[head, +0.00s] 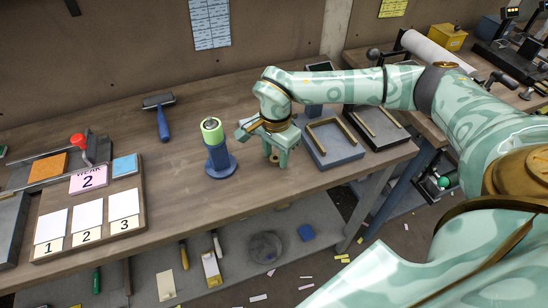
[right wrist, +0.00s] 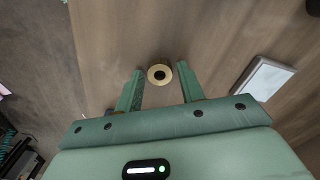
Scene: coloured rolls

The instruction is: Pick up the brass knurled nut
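The brass knurled nut (right wrist: 153,77) shows in the right wrist view as a small gold ring with a dark hole, on the brown wooden bench. It lies between the tips of my right gripper's two green fingers, with a gap on each side. My right gripper (right wrist: 160,70) is open and holds nothing. In the head view my right gripper (head: 275,160) points down at the bench, right of a blue stand. The nut cannot be made out in the head view; the gripper seems to hide it. My left gripper is not in view.
The blue stand (head: 221,169) holding a green-topped roll is close on the gripper's left. A blue-grey tray (head: 335,153) is close on its right. A roller (head: 161,117) lies behind to the left, and a card board (head: 137,205) farther left. The bench's front edge is near.

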